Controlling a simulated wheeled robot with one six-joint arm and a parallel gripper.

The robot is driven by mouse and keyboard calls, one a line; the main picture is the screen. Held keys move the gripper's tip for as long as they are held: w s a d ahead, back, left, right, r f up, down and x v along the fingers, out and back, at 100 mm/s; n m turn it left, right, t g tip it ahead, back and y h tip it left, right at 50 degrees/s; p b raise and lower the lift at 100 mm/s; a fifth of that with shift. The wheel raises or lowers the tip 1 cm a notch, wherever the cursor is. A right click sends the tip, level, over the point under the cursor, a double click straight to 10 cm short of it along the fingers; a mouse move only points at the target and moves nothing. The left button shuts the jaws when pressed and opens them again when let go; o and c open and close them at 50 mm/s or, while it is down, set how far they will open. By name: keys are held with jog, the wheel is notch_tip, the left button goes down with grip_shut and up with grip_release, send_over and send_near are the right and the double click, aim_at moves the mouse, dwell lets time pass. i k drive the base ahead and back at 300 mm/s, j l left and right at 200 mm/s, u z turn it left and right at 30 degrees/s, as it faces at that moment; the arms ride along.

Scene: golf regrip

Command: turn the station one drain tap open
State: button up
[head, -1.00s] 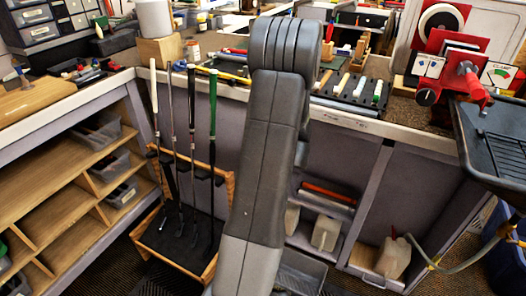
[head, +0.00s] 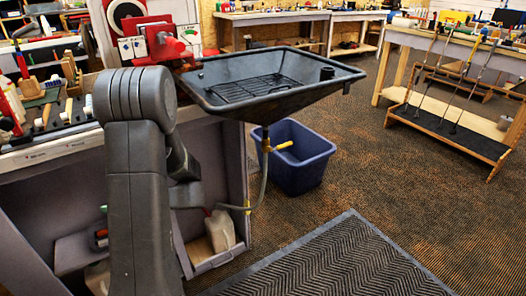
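The drain tap (head: 266,145) hangs under the black drain tray (head: 345,72) in the head view. Its yellow lever (head: 284,145) points out to the right, roughly crosswise to the vertical pipe. A clear hose (head: 263,185) runs down from the tap and curves left towards a whitish jug (head: 220,230) on a low shelf. My arm stands at the left of the view, apart from the tap in the picture. My gripper is not in view; the arm's far end is hidden behind its own links.
A blue bin (head: 305,175) stands on the floor just behind and below the tap. A ribbed black mat (head: 335,265) lies in front. A red clamp (head: 165,42) sits at the tray's left. A wooden club rack (head: 450,135) stands at right; the carpet between is clear.

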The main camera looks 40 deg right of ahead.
aim_at(289, 143)
jog(key=z, duration=0.5)
jog(key=l+z, duration=0.15)
jog(key=z, duration=0.35)
jog(key=l+z, duration=0.1)
jog(key=z, duration=0.4)
jog(key=l+z, duration=0.1)
jog(key=z, duration=0.4)
jog(key=i+l+z, duration=0.25)
jog(key=l+z, duration=0.15)
jog(key=i+l+z, duration=0.25)
jog(key=z, duration=0.15)
jog(key=i+l+z, duration=0.4)
jog(key=i+u, duration=0.3)
jog(key=i+l+u, duration=0.15)
jog(key=u, duration=0.15)
jog(key=i+u, duration=0.15)
jog(key=u, duration=0.3)
jog(key=i+l+u, duration=0.15)
jog(key=u, duration=0.3)
jog(key=i+l+u, duration=0.1)
jog(key=u, duration=0.4)
jog(key=i+l+u, duration=0.1)
jog(key=u, duration=0.35)
jog(key=i+l+u, duration=0.1)
jog(key=l+u, duration=0.15)
jog(key=u, duration=0.15)
jog(key=l+u, duration=0.55)
jog(key=u, duration=0.2)
jog(key=l+u, duration=0.35)
jog(key=j, duration=0.1)
